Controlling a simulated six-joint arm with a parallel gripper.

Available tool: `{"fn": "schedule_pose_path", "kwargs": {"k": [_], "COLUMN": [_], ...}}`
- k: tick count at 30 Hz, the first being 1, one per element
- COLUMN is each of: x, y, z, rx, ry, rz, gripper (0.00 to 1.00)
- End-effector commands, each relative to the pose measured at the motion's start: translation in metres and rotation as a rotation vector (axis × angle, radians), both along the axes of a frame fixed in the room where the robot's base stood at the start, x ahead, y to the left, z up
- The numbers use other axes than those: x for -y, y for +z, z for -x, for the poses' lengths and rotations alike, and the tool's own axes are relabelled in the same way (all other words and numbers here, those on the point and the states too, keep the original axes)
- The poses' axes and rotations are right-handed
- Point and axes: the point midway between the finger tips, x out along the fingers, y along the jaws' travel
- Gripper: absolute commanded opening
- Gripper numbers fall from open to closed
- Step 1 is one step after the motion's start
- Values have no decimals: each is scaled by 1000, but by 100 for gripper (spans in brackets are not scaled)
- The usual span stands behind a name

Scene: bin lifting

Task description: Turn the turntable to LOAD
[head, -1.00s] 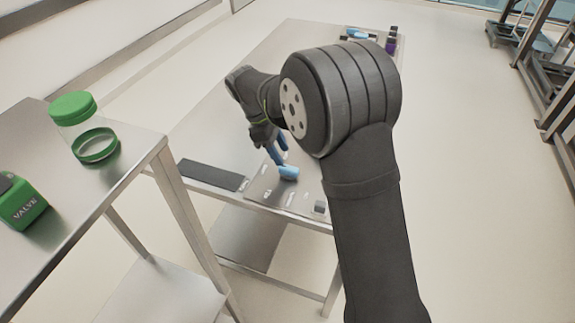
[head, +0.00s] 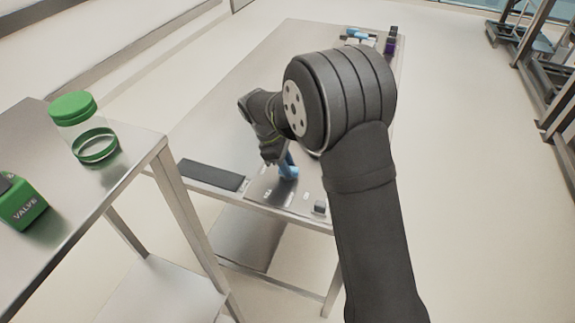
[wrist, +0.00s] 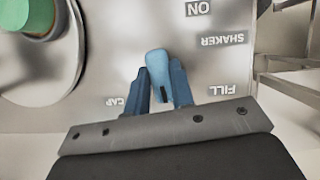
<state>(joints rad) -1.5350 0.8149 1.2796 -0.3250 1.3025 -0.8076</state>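My gripper (wrist: 158,85) reaches down to a metal panel (head: 262,194) on the far table. Its two dark blue fingers stand on either side of a light blue handle (wrist: 156,63) in the wrist view. I cannot tell whether they press on it. The handle also shows in the head view (head: 289,172), beneath the fingers. Upside-down labels around it read FILL, CAP, SHAKER and ON. At the upper left of the wrist view is a large round disc (wrist: 48,88) with a green-topped thing (wrist: 28,14) on it. It may be the turntable. No LOAD label is readable.
A near steel table at left holds a green-lidded jar (head: 75,110) and a green block marked VALVE (head: 22,203). A dark mat (head: 210,174) lies left of the panel. Small blue and purple things (head: 360,33) sit at the far table end. Racks stand at right.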

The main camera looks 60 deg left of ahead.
Motion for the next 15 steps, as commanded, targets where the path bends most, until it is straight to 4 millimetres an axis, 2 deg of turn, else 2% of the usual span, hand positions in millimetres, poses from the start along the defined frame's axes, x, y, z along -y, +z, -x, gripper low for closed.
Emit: {"fn": "schedule_pose_path", "kwargs": {"k": [7,15], "x": [0,-1], "y": [0,1], "z": [0,0], "rx": [0,0], "ry": [-8,-117], "rz": [0,-1], "gripper": [0,0]}}
